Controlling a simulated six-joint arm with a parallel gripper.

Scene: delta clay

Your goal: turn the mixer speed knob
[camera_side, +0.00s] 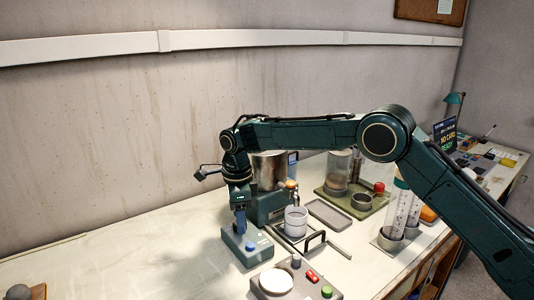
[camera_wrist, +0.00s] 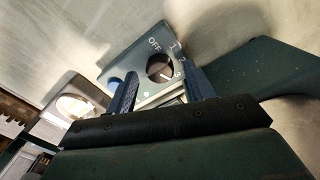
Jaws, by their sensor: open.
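The speed knob (camera_wrist: 160,68) is a dark round dial with a white pointer line. My gripper (camera_wrist: 160,86) is open in the wrist view, with one blue finger on each side of the knob's line. The knob shows between and just beyond the fingers; I cannot tell whether they touch it. In the side view my gripper (camera_side: 240,226) points down over a teal control box (camera_side: 237,257) with a blue button (camera_side: 250,246). The knob is hidden there behind my gripper.
A metal vessel (camera_side: 268,169) stands behind my gripper. A white cup (camera_side: 296,221) stands to the right, near a grey tray (camera_side: 328,213). A box with red and green buttons (camera_side: 327,292) lies in front.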

